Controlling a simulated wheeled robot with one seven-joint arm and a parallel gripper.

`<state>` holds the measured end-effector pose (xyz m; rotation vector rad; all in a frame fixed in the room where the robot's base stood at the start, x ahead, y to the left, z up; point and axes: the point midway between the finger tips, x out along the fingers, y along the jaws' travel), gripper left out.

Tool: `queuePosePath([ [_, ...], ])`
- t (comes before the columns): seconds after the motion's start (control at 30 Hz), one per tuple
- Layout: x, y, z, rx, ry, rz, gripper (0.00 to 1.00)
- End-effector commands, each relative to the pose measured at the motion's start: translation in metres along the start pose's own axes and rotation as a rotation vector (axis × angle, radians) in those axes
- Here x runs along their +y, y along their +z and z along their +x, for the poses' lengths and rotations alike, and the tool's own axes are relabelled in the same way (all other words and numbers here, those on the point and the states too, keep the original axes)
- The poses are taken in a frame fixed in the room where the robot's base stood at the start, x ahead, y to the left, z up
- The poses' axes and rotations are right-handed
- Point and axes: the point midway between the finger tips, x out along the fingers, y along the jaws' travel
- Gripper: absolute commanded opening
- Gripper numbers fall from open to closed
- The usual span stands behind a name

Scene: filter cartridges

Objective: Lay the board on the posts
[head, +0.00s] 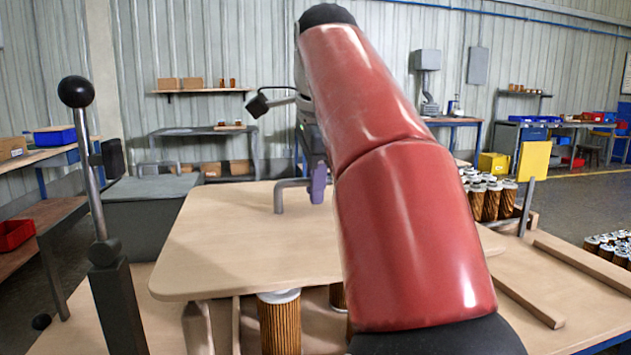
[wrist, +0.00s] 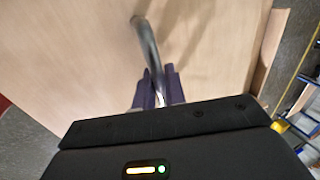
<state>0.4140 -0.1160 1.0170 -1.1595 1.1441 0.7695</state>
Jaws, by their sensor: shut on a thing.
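The board (head: 240,243) is a pale wooden panel with rounded corners, roughly level in the head view. A grey metal handle (head: 279,198) stands on its top. My gripper (head: 317,192) has purple fingers and is shut on this handle; the wrist view shows the fingers (wrist: 155,90) around the bar, with the board (wrist: 85,60) beyond. Below the board's front edge stand a brown pleated filter cartridge (head: 280,325) with a white top and a pale wooden upright (head: 197,328). I cannot tell whether the board touches them. My red arm hides the board's right part.
More cartridges (head: 490,200) stand in a group at the right, beside a yellow panel (head: 533,161). Wooden strips (head: 530,300) lie on the table to the right. A dark post with a ball-topped lever (head: 76,92) rises at the left, close to the board's edge.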

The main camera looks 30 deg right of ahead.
Motion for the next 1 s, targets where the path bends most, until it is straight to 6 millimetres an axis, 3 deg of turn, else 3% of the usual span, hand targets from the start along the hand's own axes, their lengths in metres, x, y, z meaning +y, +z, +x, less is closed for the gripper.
queuePosePath([
  [1.0, 0.005, 0.0, 0.016, 0.0, -0.004, 0.0, 0.0],
])
